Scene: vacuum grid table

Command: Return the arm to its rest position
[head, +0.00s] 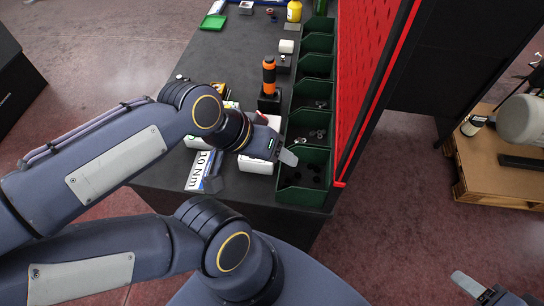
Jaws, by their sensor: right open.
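My left arm comes in from the left, and its gripper (276,150) is over the dark table near the green bins. One pale finger of it shows beside a bin's left edge. The wrist and hand hide the rest, so I cannot tell how far apart its fingers are or whether it holds anything. My right gripper (482,290) shows partly at the bottom right corner, low over the reddish floor and away from the table. It is open, and nothing shows in it.
The dark table (225,48) carries a row of green bins (313,192), an orange and black tool (269,76) in a stand, and a "10 Nm" label (198,170). A red perforated panel (362,80) stands behind the bins. A wooden pallet (482,170) lies right; floor before it is clear.

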